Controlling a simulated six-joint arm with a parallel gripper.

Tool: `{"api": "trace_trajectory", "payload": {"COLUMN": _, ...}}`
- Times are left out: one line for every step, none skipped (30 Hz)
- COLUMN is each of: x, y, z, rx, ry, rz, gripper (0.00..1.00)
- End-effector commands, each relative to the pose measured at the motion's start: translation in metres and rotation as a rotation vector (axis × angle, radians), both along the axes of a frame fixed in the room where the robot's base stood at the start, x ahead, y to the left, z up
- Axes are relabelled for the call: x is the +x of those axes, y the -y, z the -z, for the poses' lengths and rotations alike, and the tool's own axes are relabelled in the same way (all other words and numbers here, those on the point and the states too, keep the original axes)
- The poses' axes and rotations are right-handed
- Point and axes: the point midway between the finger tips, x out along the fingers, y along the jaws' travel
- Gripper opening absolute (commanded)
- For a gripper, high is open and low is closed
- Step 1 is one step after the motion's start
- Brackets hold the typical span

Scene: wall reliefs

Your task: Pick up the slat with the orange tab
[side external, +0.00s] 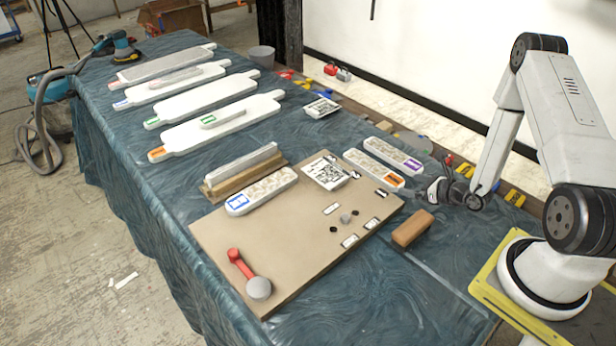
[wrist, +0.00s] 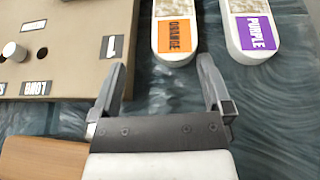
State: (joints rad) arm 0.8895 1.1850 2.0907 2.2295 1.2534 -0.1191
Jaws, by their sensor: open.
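The slat with the orange tab (side external: 373,168) is a narrow, round-ended white piece with a speckled relief face. It lies flat on the blue cloth at the right edge of the tan board. In the wrist view its tab end, marked ORANGE (wrist: 174,36), is ahead of and between my fingers. A matching slat with a purple tab (side external: 394,155) lies beside it, to the right in the wrist view (wrist: 254,30). My gripper (wrist: 162,66) is open and empty, short of the orange tab. In the side view my gripper (side external: 438,189) is just right of the slats.
A wooden block (side external: 412,229) lies close by, also at lower left in the wrist view (wrist: 40,160). Several long white panels (side external: 215,125) lie farther off, one orange-tabbed.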

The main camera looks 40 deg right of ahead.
Motion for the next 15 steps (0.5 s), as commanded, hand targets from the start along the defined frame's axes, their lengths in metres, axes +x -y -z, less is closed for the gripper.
{"api": "trace_trajectory", "payload": {"x": -0.002, "y": 0.005, "z": 0.003, "rx": 0.003, "ry": 0.002, "rz": 0.027, "gripper": 1.00}}
{"api": "trace_trajectory", "payload": {"x": -0.003, "y": 0.007, "z": 0.004, "rx": 0.003, "ry": 0.003, "rz": 0.039, "gripper": 1.00}}
{"api": "trace_trajectory", "payload": {"x": -0.004, "y": 0.009, "z": 0.005, "rx": 0.004, "ry": 0.005, "rz": 0.051, "gripper": 1.00}}
{"api": "trace_trajectory", "payload": {"x": -0.004, "y": 0.010, "z": 0.006, "rx": 0.004, "ry": 0.005, "rz": 0.058, "gripper": 1.00}}
{"api": "trace_trajectory", "payload": {"x": -0.005, "y": 0.011, "z": 0.006, "rx": 0.004, "ry": 0.005, "rz": 0.062, "gripper": 1.00}}
{"api": "trace_trajectory", "payload": {"x": -0.005, "y": 0.012, "z": 0.006, "rx": 0.004, "ry": 0.006, "rz": 0.067, "gripper": 1.00}}
{"api": "trace_trajectory", "payload": {"x": -0.005, "y": 0.012, "z": 0.006, "rx": 0.004, "ry": 0.006, "rz": 0.067, "gripper": 1.00}}
{"api": "trace_trajectory", "payload": {"x": -0.005, "y": 0.012, "z": 0.006, "rx": 0.004, "ry": 0.006, "rz": 0.067, "gripper": 1.00}}
{"api": "trace_trajectory", "payload": {"x": -0.004, "y": 0.012, "z": 0.006, "rx": 0.003, "ry": 0.006, "rz": 0.065, "gripper": 1.00}}
{"api": "trace_trajectory", "payload": {"x": -0.004, "y": 0.012, "z": 0.007, "rx": 0.003, "ry": 0.006, "rz": 0.065, "gripper": 1.00}}
{"api": "trace_trajectory", "payload": {"x": -0.003, "y": 0.011, "z": 0.007, "rx": 0.004, "ry": 0.005, "rz": 0.064, "gripper": 1.00}}
{"api": "trace_trajectory", "payload": {"x": -0.001, "y": 0.011, "z": 0.008, "rx": 0.003, "ry": 0.005, "rz": 0.063, "gripper": 1.00}}
{"api": "trace_trajectory", "payload": {"x": 0.001, "y": 0.011, "z": 0.009, "rx": 0.004, "ry": 0.005, "rz": 0.062, "gripper": 1.00}}
{"api": "trace_trajectory", "payload": {"x": 0.003, "y": 0.011, "z": 0.010, "rx": 0.004, "ry": 0.005, "rz": 0.061, "gripper": 1.00}}
{"api": "trace_trajectory", "payload": {"x": 0.007, "y": 0.011, "z": 0.011, "rx": 0.003, "ry": 0.005, "rz": 0.061, "gripper": 1.00}}
